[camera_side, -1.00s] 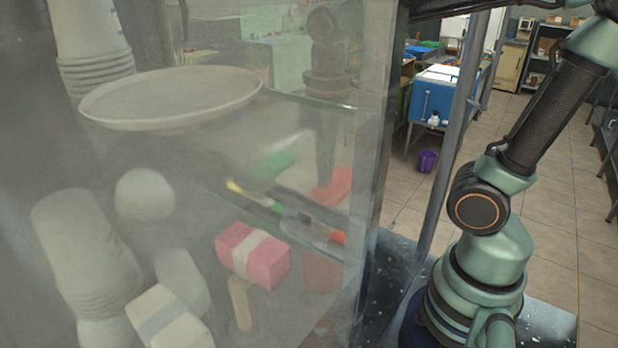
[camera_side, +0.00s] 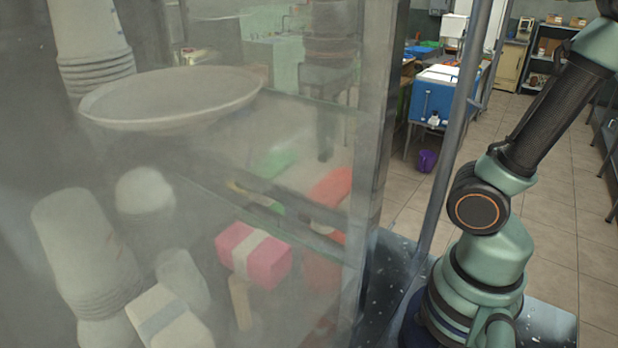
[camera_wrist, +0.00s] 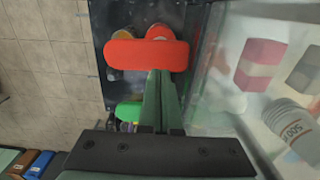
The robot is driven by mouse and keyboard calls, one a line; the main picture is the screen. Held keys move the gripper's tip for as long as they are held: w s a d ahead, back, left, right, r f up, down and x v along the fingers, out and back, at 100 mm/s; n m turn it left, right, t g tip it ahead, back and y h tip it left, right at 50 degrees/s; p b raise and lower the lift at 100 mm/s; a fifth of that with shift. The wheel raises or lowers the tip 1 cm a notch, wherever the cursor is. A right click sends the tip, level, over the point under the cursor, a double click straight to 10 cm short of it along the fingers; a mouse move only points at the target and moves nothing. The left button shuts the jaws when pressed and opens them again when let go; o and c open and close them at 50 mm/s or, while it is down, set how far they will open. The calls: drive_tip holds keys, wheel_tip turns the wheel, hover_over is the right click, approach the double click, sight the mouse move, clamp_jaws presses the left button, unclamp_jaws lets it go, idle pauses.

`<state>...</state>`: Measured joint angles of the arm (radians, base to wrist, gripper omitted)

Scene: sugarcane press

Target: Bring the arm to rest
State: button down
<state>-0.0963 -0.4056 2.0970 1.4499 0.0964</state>
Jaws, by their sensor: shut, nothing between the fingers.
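My gripper (camera_wrist: 160,88) shows in the wrist view as two green fingers close together, shut with nothing between them. In that view its tips point at a red-orange rounded piece (camera_wrist: 147,54); I cannot tell whether they touch. A green piece (camera_wrist: 130,111) lies left of the fingers. In the side view my arm (camera_side: 500,190) stands upright at the right, its upper part cut off by the frame edge. The gripper itself cannot be made out there.
A hazy clear panel (camera_side: 375,150) fills the left of the side view. Behind it are a round plate (camera_side: 170,98), stacked cups (camera_side: 90,40), a pink box (camera_side: 253,255) and a red block (camera_side: 332,187). A metal post (camera_side: 455,130) stands left of my arm. Tiled floor is open behind.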

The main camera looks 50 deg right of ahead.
drive_tip(key=shift+r, duration=0.6)
drive_tip(key=f+t, duration=0.1)
drive_tip(key=w+d+f+t, duration=0.1)
drive_tip(key=t, duration=0.1)
drive_tip(key=d+f+t, duration=0.1)
drive_tip(key=f, duration=0.1)
drive_tip(key=shift+w+t, duration=0.3)
drive_tip(key=shift+w, duration=0.1)
drive_tip(key=shift+w+d+f+t, duration=0.25)
drive_tip(key=shift+f+t, duration=0.05)
drive_tip(key=shift+t, duration=0.2)
drive_tip(key=c, duration=1.5)
unclamp_jaws()
drive_tip(key=shift+c, duration=0.2)
